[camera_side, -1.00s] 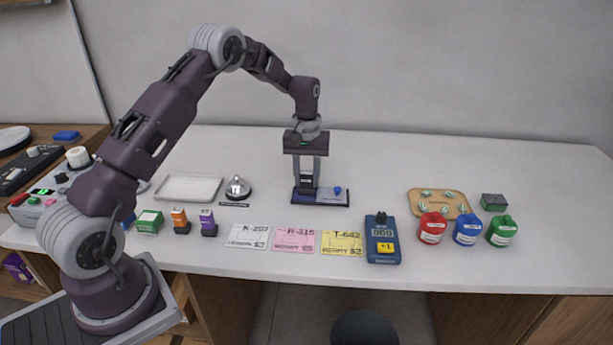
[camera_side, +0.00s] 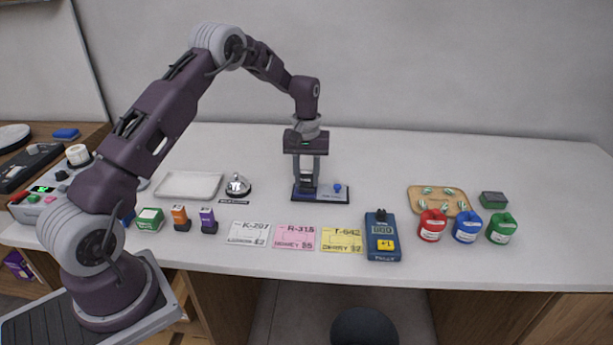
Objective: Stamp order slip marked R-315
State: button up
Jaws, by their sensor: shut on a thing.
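The pink order slip marked R-315 (camera_side: 295,238) lies flat on the counter, between the white slip marked K-207 (camera_side: 249,233) and the yellow slip marked T-642 (camera_side: 342,240). My gripper (camera_side: 309,180) points straight down behind the slips, over the left part of a dark base with a blue pad (camera_side: 327,195). It is shut on a small dark thing, which looks like a stamp. The fingers hide much of it. Its lower end is at the base; I cannot tell whether it touches.
A bell (camera_side: 237,186) and a white tray (camera_side: 188,186) stand to the left. A blue counter device (camera_side: 382,238) is right of the slips. Red, blue and green containers (camera_side: 467,227) and a wooden board (camera_side: 437,200) are farther right. The counter's back right is clear.

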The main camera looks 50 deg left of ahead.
jog(key=shift+r, duration=3.5)
jog(key=s+d, duration=1)
jog(key=s, duration=0.2)
jog(key=shift+s+d+f, duration=0.1)
jog(key=shift+f, duration=1.65)
jog(key=shift+s+d+f, duration=0.1)
jog(key=shift+f, duration=1.6)
jog(key=shift+w+f, duration=0.1)
jog(key=shift+f, duration=0.4)
jog(key=shift+r, duration=0.1)
